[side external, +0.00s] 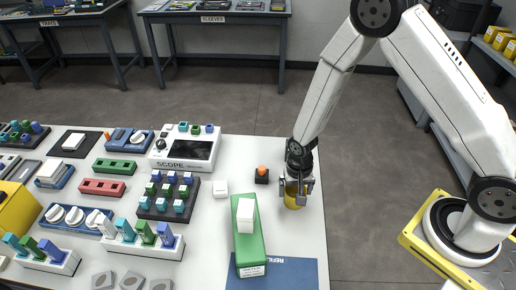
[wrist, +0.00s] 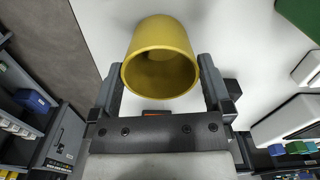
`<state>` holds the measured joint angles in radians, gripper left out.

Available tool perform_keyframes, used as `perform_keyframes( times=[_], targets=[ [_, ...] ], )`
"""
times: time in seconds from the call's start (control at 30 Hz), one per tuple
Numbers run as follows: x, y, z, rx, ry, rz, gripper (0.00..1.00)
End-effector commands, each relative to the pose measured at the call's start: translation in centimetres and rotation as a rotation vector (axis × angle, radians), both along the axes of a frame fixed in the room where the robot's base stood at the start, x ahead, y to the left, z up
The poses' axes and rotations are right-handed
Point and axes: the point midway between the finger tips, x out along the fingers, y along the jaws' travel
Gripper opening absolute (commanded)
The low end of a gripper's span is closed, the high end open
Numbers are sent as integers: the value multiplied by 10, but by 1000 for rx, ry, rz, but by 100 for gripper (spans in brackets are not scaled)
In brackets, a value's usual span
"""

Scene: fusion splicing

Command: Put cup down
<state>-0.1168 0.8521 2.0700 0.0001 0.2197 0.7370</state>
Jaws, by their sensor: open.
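A yellow cup (side external: 294,201) stands on the white table near its right edge. In the wrist view the cup (wrist: 160,48) is seen from its open, empty-looking mouth. My gripper (side external: 297,184) points down over the cup. Its two fingers (wrist: 160,75) are spread, one on each side of the cup. In the wrist view narrow gaps seem to lie between fingers and cup, though I cannot tell if one side touches. The fingers partly hide the cup in the side view.
A black block with an orange button (side external: 262,175) sits just left of the cup. A green box (side external: 248,250) with a white block (side external: 245,214) on it and a blue sheet (side external: 290,272) lie nearby. Racks and a scope (side external: 186,148) fill the left. The table's right edge is close.

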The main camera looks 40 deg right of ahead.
Motion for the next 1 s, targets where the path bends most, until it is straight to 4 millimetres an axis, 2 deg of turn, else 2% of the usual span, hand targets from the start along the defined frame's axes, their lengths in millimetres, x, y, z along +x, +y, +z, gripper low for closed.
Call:
perform_keyframes(
  times=[0.33,0.97,1.0],
  targets=[
    [-1,0,-31,0,1,0,100],
    [0,0,-34,0,0,0,100],
    [0,0,-34,0,0,0,87]
  ],
)
